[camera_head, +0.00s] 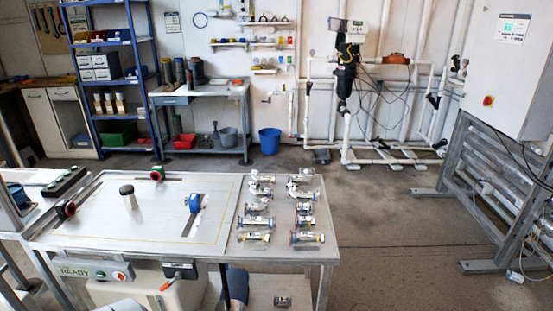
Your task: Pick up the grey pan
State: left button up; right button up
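No thing in view is clearly a pan. A grey, bucket-like vessel (229,138) stands on the lower shelf of the back workbench (200,92), beside a smaller grey item (215,131). It is small and far off, so I cannot tell whether it is the grey pan. A small grey metal object (283,301) is low down under the near table at the bottom edge; its shape is unclear. Neither of my grippers shows in this view.
A blue bucket (269,141) and red bin (184,141) are at the back. Blue shelving (145,75) stands left.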

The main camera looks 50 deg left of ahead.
aim_at(320, 157)
jog(key=u, duration=1.2)
jog(key=i+l+z, duration=0.35)
jog(key=l+z, duration=0.15)
jog(key=i+l+z, duration=0.7)
jog(key=i+z, duration=0.25)
jog(key=i+u, duration=0.25)
jog(key=i, duration=0.15)
jog(key=i+l+u, duration=0.25)
jog(key=i, duration=0.15)
jog(key=i+j+u, duration=0.25)
jog(key=i+u, duration=0.15)
jog(key=i+j+u, duration=0.1)
jog(key=i+u, duration=0.3)
jog(key=i, duration=0.25)
jog(key=i+u, duration=0.4)
jog(key=i, duration=0.15)
jog(key=i+u, duration=0.15)
jog(key=i, duration=0.35)
jog(key=i+u, duration=0.2)
jog(key=i, duration=0.25)
jog(key=i+l+u, duration=0.15)
jog(key=i, duration=0.35)
jog(key=i+l+u, duration=0.2)
jog(key=i, duration=0.3)
jog(key=j, duration=0.1)
